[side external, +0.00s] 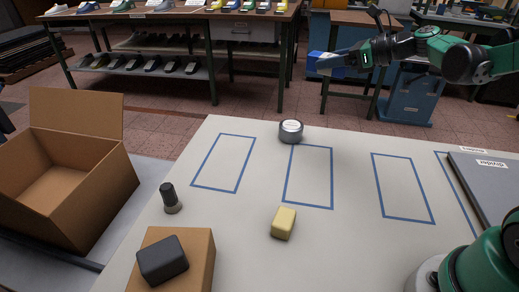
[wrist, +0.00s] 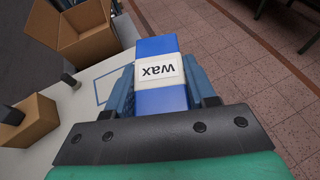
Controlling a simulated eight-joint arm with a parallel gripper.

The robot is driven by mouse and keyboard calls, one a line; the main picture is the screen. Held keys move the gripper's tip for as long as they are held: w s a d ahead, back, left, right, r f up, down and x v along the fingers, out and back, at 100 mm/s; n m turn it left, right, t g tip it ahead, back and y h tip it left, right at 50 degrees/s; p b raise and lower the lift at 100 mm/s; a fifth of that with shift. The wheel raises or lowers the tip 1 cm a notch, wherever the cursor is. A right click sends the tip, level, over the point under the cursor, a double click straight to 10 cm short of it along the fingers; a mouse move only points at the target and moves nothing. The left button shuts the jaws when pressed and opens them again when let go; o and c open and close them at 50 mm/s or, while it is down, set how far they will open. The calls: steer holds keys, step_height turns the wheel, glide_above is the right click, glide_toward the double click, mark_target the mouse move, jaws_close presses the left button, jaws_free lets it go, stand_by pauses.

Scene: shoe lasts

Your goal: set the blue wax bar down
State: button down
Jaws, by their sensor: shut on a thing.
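The blue wax bar (wrist: 160,99) has a white band marked "WAX" and sits between the two fingers of my gripper (wrist: 162,90) in the wrist view. In the side external view my gripper (side external: 331,63) is shut on the blue bar (side external: 318,60), raised high near the far side of the table at the upper right. The bar touches nothing but the fingers. The white table (side external: 262,259) below carries blue taped rectangles, and the visible ones are empty.
A yellow block (side external: 284,222), a round silver-topped tin (side external: 291,131) and a dark-capped bottle (side external: 170,197) stand on the table. A black block (side external: 163,259) lies on a cardboard box (side external: 205,246). An open carton (side external: 70,195) is at left, grey divider panels (side external: 490,180) at right.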

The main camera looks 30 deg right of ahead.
steer(key=s+d+f+n+g+y, duration=0.1)
steer(key=s+d+f+n+y, duration=0.15)
steer(key=d+f, duration=0.45)
steer(key=n+g+y, duration=0.1)
steer(key=g, duration=0.1)
glide_above(378, 153)
step_height(378, 153, down, 6)
steer(key=shift+a+f, duration=0.1)
steer(key=shift+f, duration=3.1)
steer(key=shift+f, duration=0.5)
steer(key=shift+c, duration=1.1)
jaws_free()
